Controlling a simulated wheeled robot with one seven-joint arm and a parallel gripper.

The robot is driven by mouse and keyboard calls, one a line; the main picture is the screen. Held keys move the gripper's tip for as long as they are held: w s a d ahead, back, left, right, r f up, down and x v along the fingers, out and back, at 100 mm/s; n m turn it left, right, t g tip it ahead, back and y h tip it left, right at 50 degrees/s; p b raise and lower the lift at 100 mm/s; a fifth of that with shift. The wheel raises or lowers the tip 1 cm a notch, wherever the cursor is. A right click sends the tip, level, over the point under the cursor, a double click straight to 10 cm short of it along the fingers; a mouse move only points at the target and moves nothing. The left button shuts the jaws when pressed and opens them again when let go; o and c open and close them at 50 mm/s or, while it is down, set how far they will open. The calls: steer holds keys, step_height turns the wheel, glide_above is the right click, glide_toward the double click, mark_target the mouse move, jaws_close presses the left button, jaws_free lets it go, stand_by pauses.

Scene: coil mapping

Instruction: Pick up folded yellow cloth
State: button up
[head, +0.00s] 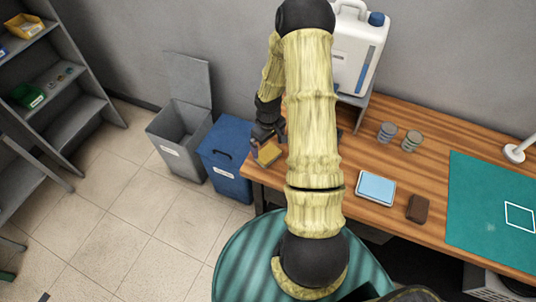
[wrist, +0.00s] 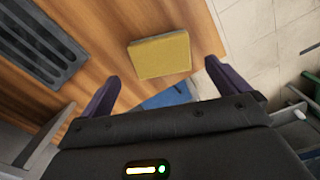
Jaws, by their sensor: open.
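The folded yellow cloth (wrist: 160,56) lies flat on the wooden table near its edge in the wrist view. In the head view the cloth (head: 268,152) is at the table's left end, partly hidden by my gripper. My gripper (wrist: 158,84) is open and empty, with its two dark purple fingers spread on either side below the cloth in the picture. The fingers appear apart from the cloth. In the head view my gripper (head: 268,134) hangs at the cloth, and its fingers are hard to make out.
A dark slotted tray (wrist: 42,42) lies on the table beside the cloth. A blue bin (head: 228,160) and an open grey bin (head: 180,135) stand left of the table. Coils (head: 411,141), a light blue pad (head: 376,187) and a brown block (head: 418,208) lie farther right.

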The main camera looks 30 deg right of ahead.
mark_target(268, 152)
steer(key=shift+f+p, duration=1.1)
steer(key=shift+f, duration=1.5)
steer(key=shift+a, duration=0.1)
steer(key=c, duration=1)
step_height(268, 152, up, 10)
steer(key=b, duration=0.2)
